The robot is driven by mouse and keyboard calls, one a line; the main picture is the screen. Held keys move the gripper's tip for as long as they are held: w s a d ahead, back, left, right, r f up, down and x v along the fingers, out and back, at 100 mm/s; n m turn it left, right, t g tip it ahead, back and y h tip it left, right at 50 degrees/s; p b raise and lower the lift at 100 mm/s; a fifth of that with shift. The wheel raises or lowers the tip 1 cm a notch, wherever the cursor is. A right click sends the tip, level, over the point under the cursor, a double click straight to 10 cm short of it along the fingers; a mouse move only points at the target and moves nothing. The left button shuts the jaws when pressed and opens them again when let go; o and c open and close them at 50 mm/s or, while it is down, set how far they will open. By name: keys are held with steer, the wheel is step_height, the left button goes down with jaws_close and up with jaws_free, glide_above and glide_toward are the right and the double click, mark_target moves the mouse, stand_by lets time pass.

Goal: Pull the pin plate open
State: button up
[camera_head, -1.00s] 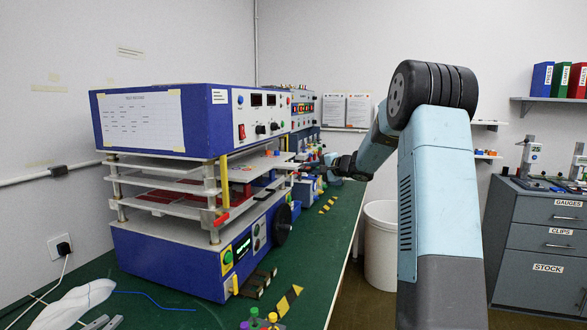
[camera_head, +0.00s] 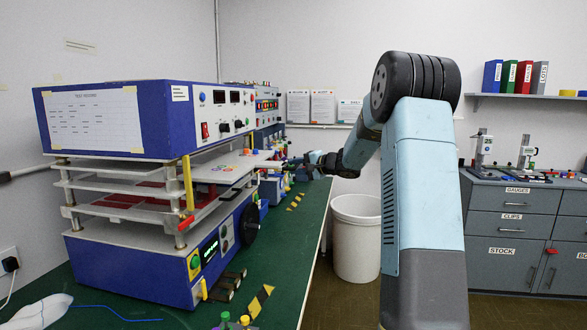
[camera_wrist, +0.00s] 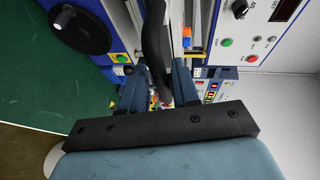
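The pin plate (camera_head: 262,163) is a light, flat plate level in the gap under the blue top box of the test machine (camera_head: 150,290). Its right end sticks out past the box. Small coloured parts stand near that end. A black curved handle (camera_wrist: 156,45) runs down from the top of the wrist view between my gripper's two blue fingers (camera_wrist: 160,92). The fingers lie close along both sides of it and look shut on it. In the head view my gripper (camera_head: 292,163) is small and dark at the plate's right end. The fingertips' contact is partly hidden there.
A black handwheel (camera_head: 248,222) is on the machine's front. More blue instruments (camera_head: 268,110) stand behind along the green bench (camera_head: 290,270). A white bin (camera_head: 356,240) stands on the floor right of the bench. Grey cabinets (camera_head: 500,220) stand at right, with open floor before them.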

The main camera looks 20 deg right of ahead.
steer(key=shift+o, duration=0.6)
steer(key=v, duration=1.3)
steer(key=shift+s+d, duration=0.25)
steer(key=shift+s, duration=0.05)
